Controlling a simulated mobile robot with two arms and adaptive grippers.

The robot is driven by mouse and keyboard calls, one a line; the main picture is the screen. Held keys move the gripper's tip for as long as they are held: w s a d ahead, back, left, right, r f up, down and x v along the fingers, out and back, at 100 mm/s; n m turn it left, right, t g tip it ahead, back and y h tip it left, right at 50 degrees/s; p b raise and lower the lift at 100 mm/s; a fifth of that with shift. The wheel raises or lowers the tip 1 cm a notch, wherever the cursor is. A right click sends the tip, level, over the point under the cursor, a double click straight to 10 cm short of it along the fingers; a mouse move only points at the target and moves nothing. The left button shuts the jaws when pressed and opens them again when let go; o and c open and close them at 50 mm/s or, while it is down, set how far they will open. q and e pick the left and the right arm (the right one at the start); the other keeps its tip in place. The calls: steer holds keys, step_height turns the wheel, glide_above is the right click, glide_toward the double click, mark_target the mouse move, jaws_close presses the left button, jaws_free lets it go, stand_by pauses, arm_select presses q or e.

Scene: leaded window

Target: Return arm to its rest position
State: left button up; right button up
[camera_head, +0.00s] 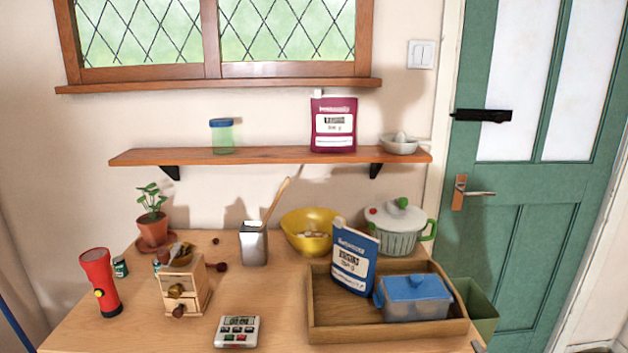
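Neither of my grippers shows in the head view, and no arm can be made out. The wooden table (270,320) stands in front of me. A wooden tray (388,331) on its right side holds a blue raisins packet (354,259), upright and slightly tilted, and a clear tub with a blue lid (415,297). A small grey piece shows at the table's front right corner; I cannot tell what it is.
On the table are a red torch (100,283), a wooden grinder (184,287), a white timer (237,332), a metal utensil holder (253,244), a yellow bowl (309,231), a white pot (397,228) and a potted plant (152,228). A shelf (270,155) is above. A green door (520,255) stands right.

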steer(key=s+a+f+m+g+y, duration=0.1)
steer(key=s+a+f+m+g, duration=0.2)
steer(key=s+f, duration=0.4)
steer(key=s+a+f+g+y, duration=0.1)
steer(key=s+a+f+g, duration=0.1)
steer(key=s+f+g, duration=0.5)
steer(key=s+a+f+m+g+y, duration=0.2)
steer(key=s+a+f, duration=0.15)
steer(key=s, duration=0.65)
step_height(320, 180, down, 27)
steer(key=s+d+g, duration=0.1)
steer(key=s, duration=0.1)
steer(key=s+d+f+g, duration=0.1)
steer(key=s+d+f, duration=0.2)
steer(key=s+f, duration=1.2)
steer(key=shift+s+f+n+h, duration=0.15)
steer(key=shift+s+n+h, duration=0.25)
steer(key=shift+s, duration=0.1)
